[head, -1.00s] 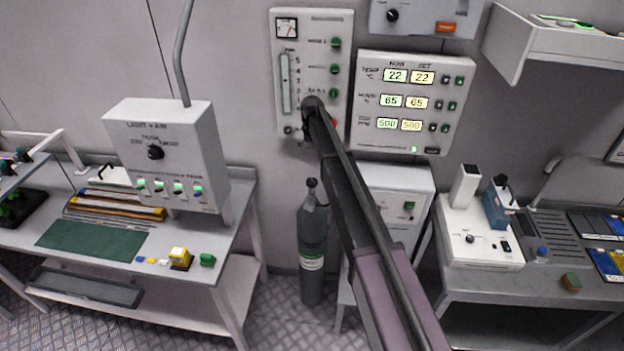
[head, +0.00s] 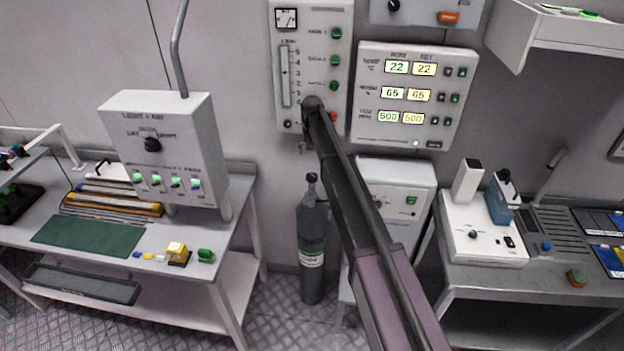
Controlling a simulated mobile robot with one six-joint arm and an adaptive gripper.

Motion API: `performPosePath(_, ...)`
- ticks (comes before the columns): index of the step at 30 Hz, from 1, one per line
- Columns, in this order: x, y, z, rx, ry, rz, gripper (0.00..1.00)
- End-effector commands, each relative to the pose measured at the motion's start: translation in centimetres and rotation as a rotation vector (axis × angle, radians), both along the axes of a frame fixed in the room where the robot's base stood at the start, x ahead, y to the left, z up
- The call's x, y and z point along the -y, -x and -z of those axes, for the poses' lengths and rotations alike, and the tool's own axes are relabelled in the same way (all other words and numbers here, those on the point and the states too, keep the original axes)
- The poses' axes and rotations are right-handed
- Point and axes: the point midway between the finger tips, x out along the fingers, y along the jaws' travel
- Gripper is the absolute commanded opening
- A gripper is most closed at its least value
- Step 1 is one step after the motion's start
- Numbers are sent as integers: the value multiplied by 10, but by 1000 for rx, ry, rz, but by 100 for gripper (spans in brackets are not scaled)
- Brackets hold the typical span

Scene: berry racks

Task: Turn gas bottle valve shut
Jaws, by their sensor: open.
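The gas bottle (head: 312,240) is a dark grey cylinder with a pale label band, upright on the floor between the left bench and a white cabinet. Its valve, a small dark knob (head: 312,178), sits on top of it. My arm rises from the bottom right and crosses in front of the bottle's right side. The arm's dark far end lies over the lower part of the wall gas panel, above the valve in the picture. No contact with the valve shows.
The gas panel (head: 312,20) with green knobs and the lit control panel (head: 452,60) hang on the wall. A white cabinet (head: 405,180) stands right of the bottle. Benches stand at left (head: 215,250) and right (head: 470,275). Open floor shows in front of the bottle.

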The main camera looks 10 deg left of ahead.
Motion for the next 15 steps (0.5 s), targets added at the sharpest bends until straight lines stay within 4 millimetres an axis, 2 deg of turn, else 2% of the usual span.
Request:
performPosePath(1,0,0,8,0,0,0,100)
performPosePath(15,0,0,44,0,0,0,100)
